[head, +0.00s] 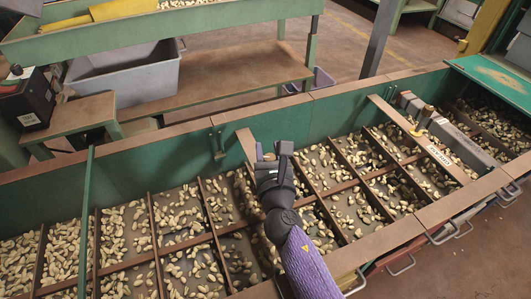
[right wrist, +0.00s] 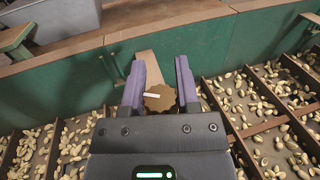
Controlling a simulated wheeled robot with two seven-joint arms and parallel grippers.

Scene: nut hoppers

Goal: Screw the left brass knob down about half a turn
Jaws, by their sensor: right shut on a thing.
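The left brass knob (right wrist: 160,98) is a scalloped disc with a white mark pointing left in the right wrist view. It sits between the purple-lined fingers of my right gripper (right wrist: 160,88). The gripper is shut on it, one finger on each side. In the head view my right gripper (head: 273,158) is over the hopper at the wooden crosspiece (head: 246,143), and mostly hides this knob. A second brass knob (head: 428,110) stands on the crosspiece farther right. My left gripper is not in view.
The green trough (head: 125,170) is split by brown dividers into several compartments of nuts. A grey bin (head: 125,75) and a black box (head: 27,103) stand behind at the left.

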